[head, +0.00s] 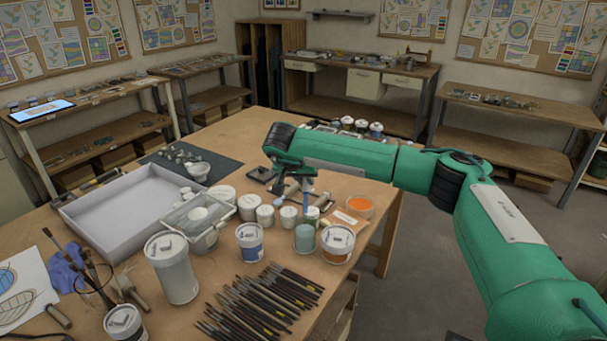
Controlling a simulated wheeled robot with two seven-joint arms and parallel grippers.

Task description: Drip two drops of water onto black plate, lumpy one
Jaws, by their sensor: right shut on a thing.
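My right gripper (300,186) reaches in from the right and points down over the group of jars. It is shut on a small thin tool with a blue part (309,186), which looks like a dropper. The tool's lower end is over or in an open jar with grey-green content (305,238); I cannot tell if it touches the liquid. A small dark square plate (259,175) lies on the table left of the gripper, partly hidden by it. I cannot make out its surface or whether it is lumpy. My left gripper is not in view.
A tall white canister (172,268), a clear box (197,220), a big grey tray (125,210) and many brushes (262,305) fill the table.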

